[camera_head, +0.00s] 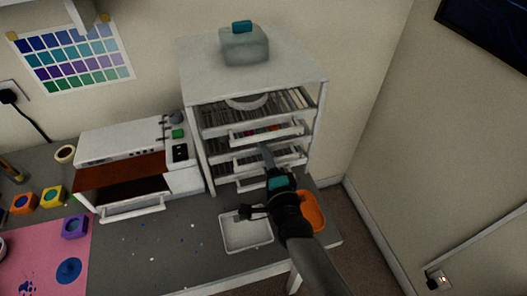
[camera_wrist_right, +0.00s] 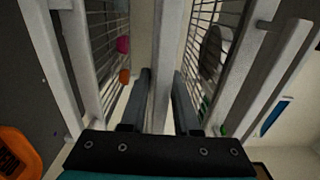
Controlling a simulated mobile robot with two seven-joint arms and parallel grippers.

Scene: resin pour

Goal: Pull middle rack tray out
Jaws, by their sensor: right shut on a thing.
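The white rack (camera_head: 315,125) stands on the workbench and holds several wire-floored trays at different heights. My right gripper (camera_head: 266,154) is at the front of the rack, at a middle level. In the right wrist view, its two dark fingers (camera_wrist_right: 160,95) lie on either side of a white bar (camera_wrist_right: 166,50), the front handle of the middle tray (camera_head: 285,157), and are shut on it. Small pink and orange pieces (camera_wrist_right: 123,45) show on wire mesh at left there. The arm hides part of the rack's lower front. My left gripper is not in view.
An open-fronted white oven (camera_head: 100,150) stands left of the rack. A grey container (camera_head: 244,47) sits on top of the rack.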

